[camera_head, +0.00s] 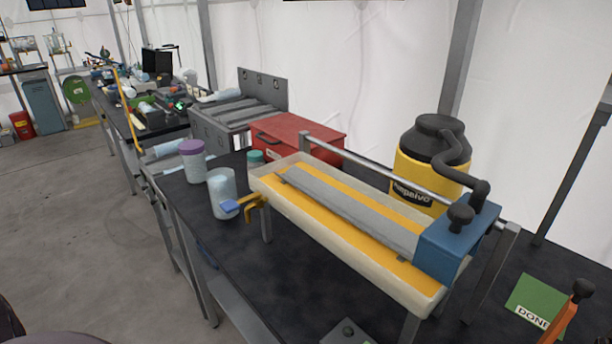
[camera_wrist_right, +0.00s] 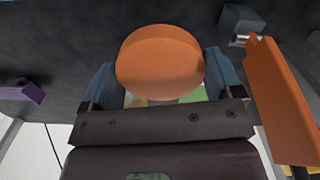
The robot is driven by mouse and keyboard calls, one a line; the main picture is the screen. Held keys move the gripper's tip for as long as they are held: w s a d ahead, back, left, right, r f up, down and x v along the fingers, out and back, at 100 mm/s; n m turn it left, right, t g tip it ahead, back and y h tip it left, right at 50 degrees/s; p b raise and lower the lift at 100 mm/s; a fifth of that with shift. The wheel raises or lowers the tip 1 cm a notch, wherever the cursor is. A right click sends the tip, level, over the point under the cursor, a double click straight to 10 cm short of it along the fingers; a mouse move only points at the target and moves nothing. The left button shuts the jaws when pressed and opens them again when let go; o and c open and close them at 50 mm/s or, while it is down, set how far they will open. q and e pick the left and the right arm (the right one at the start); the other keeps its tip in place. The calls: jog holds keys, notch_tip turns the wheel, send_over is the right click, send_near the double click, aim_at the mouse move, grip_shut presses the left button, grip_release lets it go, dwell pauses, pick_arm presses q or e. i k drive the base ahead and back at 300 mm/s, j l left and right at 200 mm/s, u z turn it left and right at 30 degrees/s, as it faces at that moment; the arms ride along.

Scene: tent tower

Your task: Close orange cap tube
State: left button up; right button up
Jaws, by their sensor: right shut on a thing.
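An orange round cap (camera_wrist_right: 160,55) fills the space between the two blue fingers of my right gripper (camera_wrist_right: 163,84) in the right wrist view. The gripper is shut on it. The cap hides most of what lies behind it, and I cannot tell whether a tube is attached. No orange cap or tube shows in the head view. Neither gripper shows in the head view.
An orange lever (camera_wrist_right: 280,90) stands close right of the gripper. The head view shows a trough (camera_head: 330,225), a purple-capped container (camera_head: 192,160), a pale cup (camera_head: 221,187), a yellow tank (camera_head: 428,168) and a green DONE sign (camera_head: 536,297). The dark tabletop (camera_head: 270,285) has free room.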

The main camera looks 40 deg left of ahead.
aim_at(219, 193)
jog(key=k+j+u, duration=0.2)
jog(key=k+j, duration=0.2)
jog(key=k+j+u, duration=0.1)
jog(key=j, duration=0.3)
jog(key=j+u, duration=0.15)
jog(key=j, duration=0.3)
jog(key=i+j+u, duration=0.1)
jog(key=j+u, duration=0.2)
jog(key=j, duration=0.75)
